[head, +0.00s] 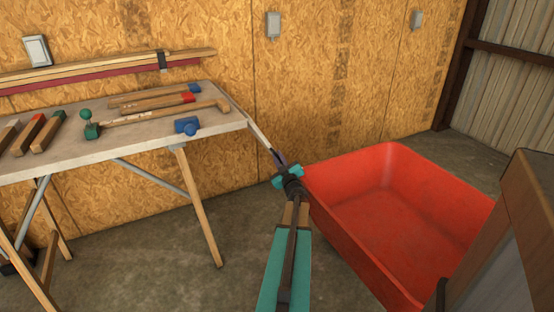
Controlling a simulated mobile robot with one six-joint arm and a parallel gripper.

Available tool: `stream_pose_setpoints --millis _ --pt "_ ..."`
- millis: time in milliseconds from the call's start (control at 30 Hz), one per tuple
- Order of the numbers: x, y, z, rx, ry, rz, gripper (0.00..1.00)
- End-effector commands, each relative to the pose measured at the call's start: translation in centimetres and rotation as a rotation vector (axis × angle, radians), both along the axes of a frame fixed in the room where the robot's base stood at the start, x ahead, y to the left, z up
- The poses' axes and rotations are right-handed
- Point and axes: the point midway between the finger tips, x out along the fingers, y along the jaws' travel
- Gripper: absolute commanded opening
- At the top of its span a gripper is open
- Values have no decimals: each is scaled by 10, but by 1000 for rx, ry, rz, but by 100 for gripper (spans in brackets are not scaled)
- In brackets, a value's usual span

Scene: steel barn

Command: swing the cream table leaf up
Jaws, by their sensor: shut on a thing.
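The cream table leaf (258,134) shows as a thin pale strip at the right end of the table (75,152). It slants down and to the right from the table end and is seen nearly edge-on, so most of its face is hidden. My gripper (279,160) is shut on the leaf's lower outer end, between the table and the red tub. The dark jaws and my teal wrist cover the exact grip point.
A red tub (400,215) stands close right of my arm. The wood-panel wall (330,70) is behind. Brown-and-grey furniture (530,215) fills the lower right.

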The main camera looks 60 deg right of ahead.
Motion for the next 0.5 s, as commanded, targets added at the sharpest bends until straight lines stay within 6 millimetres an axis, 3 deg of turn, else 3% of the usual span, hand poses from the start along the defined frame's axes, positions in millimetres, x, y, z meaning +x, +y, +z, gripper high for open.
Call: stream_pose_setpoints --millis 133,167,267,500 --pt "-1 -1 0 1 0 -3 0" --pt "-1 -1 0 2 -1 -3 12" --pt "-1 -1 0 2 -1 -3 29" --pt "0 0 0 2 -1 -3 29"
